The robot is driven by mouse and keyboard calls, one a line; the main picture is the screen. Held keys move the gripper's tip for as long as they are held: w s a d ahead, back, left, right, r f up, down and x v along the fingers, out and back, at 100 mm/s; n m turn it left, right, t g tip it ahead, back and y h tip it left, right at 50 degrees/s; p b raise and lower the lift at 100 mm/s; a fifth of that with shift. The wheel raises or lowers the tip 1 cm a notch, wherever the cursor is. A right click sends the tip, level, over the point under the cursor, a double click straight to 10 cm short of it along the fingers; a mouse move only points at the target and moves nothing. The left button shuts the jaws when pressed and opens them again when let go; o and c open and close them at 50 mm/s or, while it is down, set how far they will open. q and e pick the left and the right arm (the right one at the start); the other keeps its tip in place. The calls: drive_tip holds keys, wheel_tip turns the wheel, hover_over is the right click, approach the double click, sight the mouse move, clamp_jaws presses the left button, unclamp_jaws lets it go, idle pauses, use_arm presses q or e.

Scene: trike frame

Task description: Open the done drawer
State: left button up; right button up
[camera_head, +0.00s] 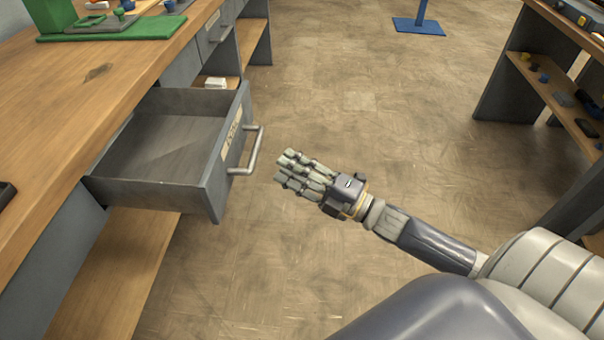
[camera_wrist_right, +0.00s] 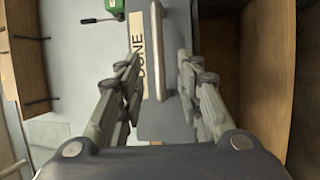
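The grey done drawer (camera_head: 215,185) stands pulled out from under the wooden workbench at the left, and its inside looks empty. Its front carries a pale label (camera_head: 231,138) and a metal bar handle (camera_head: 256,150). In the right wrist view the label reads "DONE" (camera_wrist_right: 137,60), beside the handle (camera_wrist_right: 158,50). My right gripper (camera_head: 285,170) is open and empty, a short way right of the handle and not touching it. In the right wrist view its fingers are spread, with the handle ahead between them. My left gripper is not in view.
The workbench top (camera_head: 60,120) holds a green mat (camera_head: 130,30) with small parts at the far end. Another closed drawer (camera_head: 215,28) sits farther along the bench. A shelf unit (camera_head: 520,80) stands at the right. The floor between is clear.

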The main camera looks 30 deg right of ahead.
drive_tip(key=shift+v, duration=1.3)
